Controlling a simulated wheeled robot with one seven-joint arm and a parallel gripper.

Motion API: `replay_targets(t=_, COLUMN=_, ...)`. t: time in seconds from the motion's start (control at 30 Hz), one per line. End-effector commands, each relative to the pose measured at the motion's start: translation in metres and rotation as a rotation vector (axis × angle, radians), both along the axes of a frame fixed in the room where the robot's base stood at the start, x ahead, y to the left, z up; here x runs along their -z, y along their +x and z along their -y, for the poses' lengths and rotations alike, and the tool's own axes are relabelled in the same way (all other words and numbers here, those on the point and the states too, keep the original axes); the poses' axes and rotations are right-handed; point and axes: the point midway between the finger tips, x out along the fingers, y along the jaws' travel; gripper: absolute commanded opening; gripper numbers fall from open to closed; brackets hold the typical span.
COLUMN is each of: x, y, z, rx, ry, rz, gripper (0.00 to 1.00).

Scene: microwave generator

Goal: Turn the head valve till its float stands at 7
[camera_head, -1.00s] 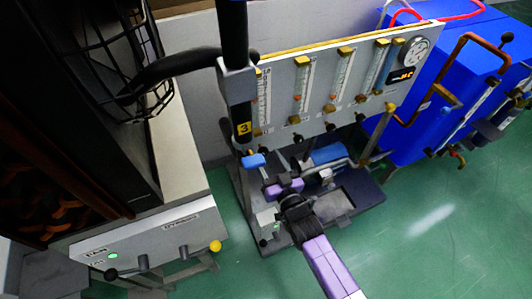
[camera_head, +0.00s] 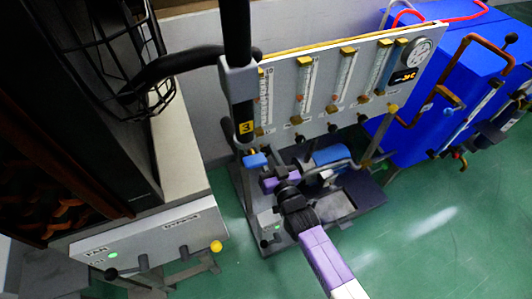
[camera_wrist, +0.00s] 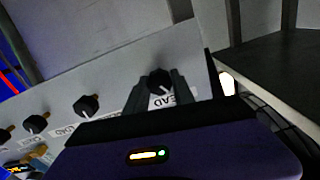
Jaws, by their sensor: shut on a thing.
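The head valve is a black knob (camera_wrist: 159,80) with a white pointer mark, at the right end of the knob row in the wrist view. A label ending in "EAD" is beside it. My gripper (camera_wrist: 161,90) has one dark finger on each side of this knob and is shut on it. In the head view my purple gripper (camera_head: 278,181) is below the left end of the flowmeter panel (camera_head: 322,103). The leftmost tube (camera_head: 264,97) has a scale with 10 at its top. Its float is too small to read, and the head knob is hidden there.
More knobs (camera_wrist: 86,105) run left along the panel in the wrist view. A black post (camera_head: 236,40) stands close to the leftmost tube. A grey cabinet (camera_head: 150,240) is at the left and a blue unit (camera_head: 440,75) at the right. Green floor (camera_head: 430,240) is open at lower right.

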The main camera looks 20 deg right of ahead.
Motion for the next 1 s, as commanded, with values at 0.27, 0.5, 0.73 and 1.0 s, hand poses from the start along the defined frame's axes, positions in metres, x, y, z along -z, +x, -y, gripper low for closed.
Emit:
replay_targets(t=0.27, x=0.0001, y=0.0, z=-0.0007, rx=-0.001, ry=-0.101, rz=0.0, gripper=0.0)
replay_targets(t=0.5, x=-0.0001, y=0.0, z=-0.0006, rx=-0.001, ry=-0.1, rz=0.0, gripper=0.38)
replay_targets(t=0.73, x=-0.0001, y=0.0, z=-0.0005, rx=0.0, ry=-0.099, rz=0.0, gripper=0.52)
replay_targets(t=1.0, x=0.0002, y=-0.0082, z=-0.0006, rx=0.0, ry=-0.1, rz=-0.001, gripper=0.52)
